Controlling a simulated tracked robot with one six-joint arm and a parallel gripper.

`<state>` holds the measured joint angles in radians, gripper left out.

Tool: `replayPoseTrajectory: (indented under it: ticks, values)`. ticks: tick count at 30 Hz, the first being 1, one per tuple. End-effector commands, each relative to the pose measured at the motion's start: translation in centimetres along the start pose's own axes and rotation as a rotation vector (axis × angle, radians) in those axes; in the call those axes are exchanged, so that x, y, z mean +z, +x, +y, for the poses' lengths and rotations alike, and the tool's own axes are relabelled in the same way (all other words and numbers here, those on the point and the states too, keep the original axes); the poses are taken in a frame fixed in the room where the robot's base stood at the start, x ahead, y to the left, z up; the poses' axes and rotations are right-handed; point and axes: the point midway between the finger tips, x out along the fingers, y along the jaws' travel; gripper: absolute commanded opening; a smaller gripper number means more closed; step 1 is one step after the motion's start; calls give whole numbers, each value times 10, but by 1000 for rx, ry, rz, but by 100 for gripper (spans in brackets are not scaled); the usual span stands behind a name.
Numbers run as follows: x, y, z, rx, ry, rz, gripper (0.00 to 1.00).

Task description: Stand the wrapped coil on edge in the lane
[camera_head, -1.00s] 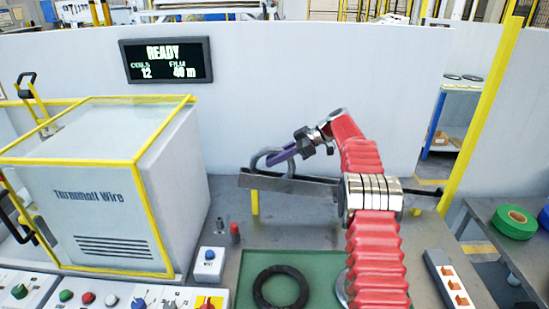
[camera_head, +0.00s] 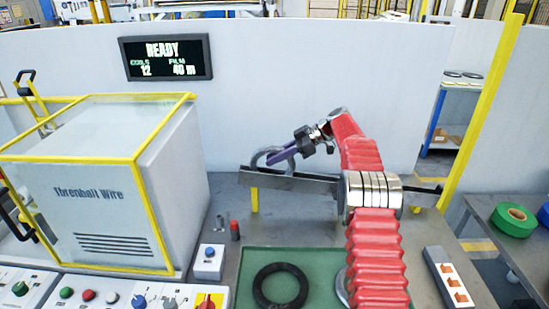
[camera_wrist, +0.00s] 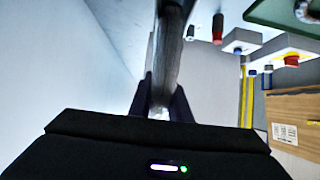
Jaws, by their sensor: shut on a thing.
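The wrapped coil (camera_head: 262,159) is a grey ring, held upright on edge at the left end of the lane. My gripper (camera_head: 283,154) is shut on its upper right side. In the wrist view the coil (camera_wrist: 171,55) runs edge-on between the two dark fingers of my gripper (camera_wrist: 160,105). The lane (camera_head: 290,184) is a grey metal rail on yellow legs. The coil's lower edge meets the rail's top in the head view; whether it bears on the rail I cannot tell. My red arm hides part of the lane's right side.
A black ring (camera_head: 260,290) lies on a green mat (camera_head: 325,262) in front. A yellow-framed machine (camera_head: 105,205) stands at left, beside a blue button box (camera_head: 208,262). A white wall (camera_head: 300,80) is behind the lane. A socket strip (camera_head: 449,279) lies at right.

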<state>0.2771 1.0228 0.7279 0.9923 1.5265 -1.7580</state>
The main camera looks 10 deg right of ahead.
Motion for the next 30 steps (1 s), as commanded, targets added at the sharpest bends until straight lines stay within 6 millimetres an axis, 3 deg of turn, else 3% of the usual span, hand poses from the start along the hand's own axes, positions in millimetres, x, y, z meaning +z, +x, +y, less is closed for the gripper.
replayPoseTrajectory:
  ticks: [14, 15, 24, 30]
  values:
    - [3, 2, 0, 0, -2, 1, 0]
    - [3, 3, 0, 0, -2, 1, 19]
    - [3, 4, 0, -1, -1, 0, 39]
    - [4, 4, 0, -2, 1, -1, 39]
